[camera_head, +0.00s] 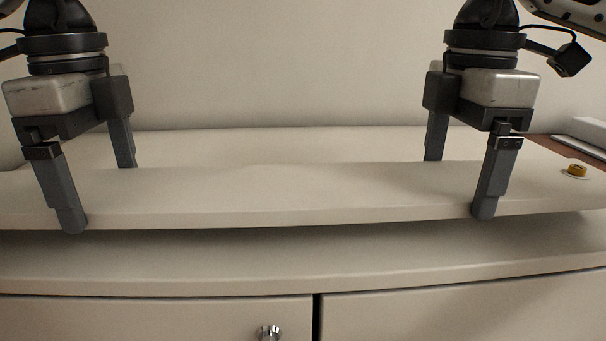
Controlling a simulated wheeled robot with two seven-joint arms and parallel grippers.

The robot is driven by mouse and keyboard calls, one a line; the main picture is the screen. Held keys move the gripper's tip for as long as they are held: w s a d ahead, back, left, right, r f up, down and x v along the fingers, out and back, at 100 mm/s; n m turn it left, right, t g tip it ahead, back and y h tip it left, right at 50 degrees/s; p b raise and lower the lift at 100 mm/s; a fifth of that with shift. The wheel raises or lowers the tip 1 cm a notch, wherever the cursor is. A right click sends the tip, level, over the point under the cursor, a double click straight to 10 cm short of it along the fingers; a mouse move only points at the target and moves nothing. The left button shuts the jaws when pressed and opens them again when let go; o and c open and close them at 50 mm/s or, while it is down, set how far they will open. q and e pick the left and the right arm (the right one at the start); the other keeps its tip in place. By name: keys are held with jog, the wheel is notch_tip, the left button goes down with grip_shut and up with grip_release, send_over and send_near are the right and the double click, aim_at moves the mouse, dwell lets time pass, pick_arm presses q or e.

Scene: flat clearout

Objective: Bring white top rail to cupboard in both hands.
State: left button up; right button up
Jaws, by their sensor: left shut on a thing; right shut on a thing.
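The white top rail (280,195) is a long flat white board lying level across the view, its left end cut off by the picture edge. My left gripper (98,193) is shut on the rail near its left part, one finger at the front edge and one behind. My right gripper (459,183) is shut on the rail the same way, further right. The rail is held above the white cupboard (280,281), with a shadowed gap below its front edge. The cupboard's top also shows behind the rail.
The cupboard front has two doors and a shiny knob (268,332). A small yellow item (576,169) on a pale disc is at the right; what it rests on is unclear. A brown surface with a white object (588,130) lies far right. A plain wall stands behind.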

pick_arm(q)
jog(key=shift+f+b, duration=1.55)
jog(key=shift+f, duration=0.25)
pick_arm(e)
jog(key=shift+f, duration=1.8)
pick_arm(q)
jog(key=o, duration=1.2)
jog(key=shift+r, duration=0.1)
jog(key=shift+c, duration=0.2)
pick_arm(e)
jog(key=o, duration=1.2)
jog(key=shift+r, duration=0.1)
jog(key=shift+c, duration=0.2)
pick_arm(q)
jog(key=shift+r, duration=0.1)
notch_tip(320, 180, up, 12)
jog(key=shift+f, duration=0.2)
pick_arm(e)
jog(key=shift+r, duration=0.55)
pick_arm(q)
jog(key=shift+r, duration=0.1)
pick_arm(e)
notch_tip(320, 180, up, 11)
